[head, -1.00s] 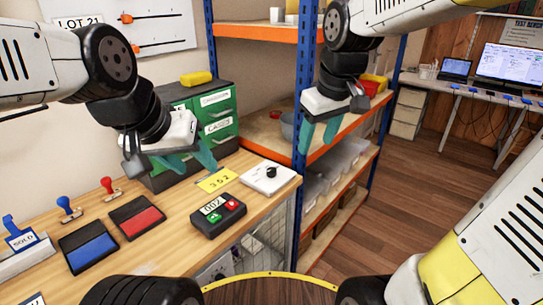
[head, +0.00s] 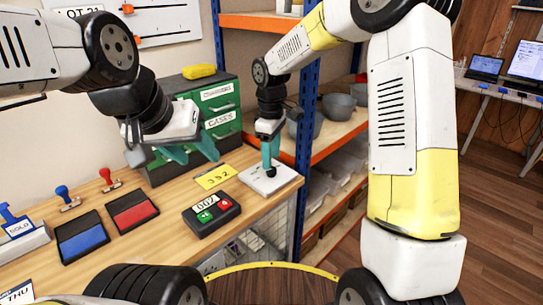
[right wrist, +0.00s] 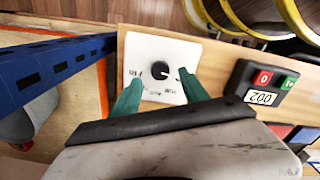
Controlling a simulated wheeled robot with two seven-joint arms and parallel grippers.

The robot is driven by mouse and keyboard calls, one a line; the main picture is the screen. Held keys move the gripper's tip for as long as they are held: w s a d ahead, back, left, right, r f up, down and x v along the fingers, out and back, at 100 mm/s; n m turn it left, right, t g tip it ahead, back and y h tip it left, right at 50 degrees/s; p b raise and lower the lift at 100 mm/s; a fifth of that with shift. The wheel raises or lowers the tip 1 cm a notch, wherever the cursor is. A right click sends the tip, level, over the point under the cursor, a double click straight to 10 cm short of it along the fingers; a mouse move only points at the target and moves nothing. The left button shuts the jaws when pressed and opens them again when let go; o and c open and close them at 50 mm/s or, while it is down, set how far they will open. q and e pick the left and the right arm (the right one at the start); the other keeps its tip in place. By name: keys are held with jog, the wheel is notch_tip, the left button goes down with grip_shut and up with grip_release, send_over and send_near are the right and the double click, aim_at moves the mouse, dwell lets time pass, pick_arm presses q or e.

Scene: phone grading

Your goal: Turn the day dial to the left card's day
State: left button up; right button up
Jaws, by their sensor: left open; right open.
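The day dial is a black knob (right wrist: 159,69) on a white square plate (head: 286,180) near the right end of the wooden bench. In the right wrist view, small markings ring the knob, too small to read. My right gripper (head: 270,162) points down over the plate. Its teal fingers are open, one on each side of the knob in the right wrist view (right wrist: 162,88); I cannot tell whether they touch it. A card reading THU (head: 18,292) shows at the lower left, partly cut off. My left gripper (head: 194,152) is open and empty above the bench, before the green drawers.
A black counter box (head: 211,214) with green and red buttons and a yellow card (head: 216,177) lie left of the dial. Red (head: 132,211) and blue (head: 82,239) pads and stamps are further left.

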aim_at(271, 172)
jog(key=shift+f, duration=1.85)
grip_shut()
jog(key=m, duration=0.4)
jog(key=shift+m, duration=1.9)
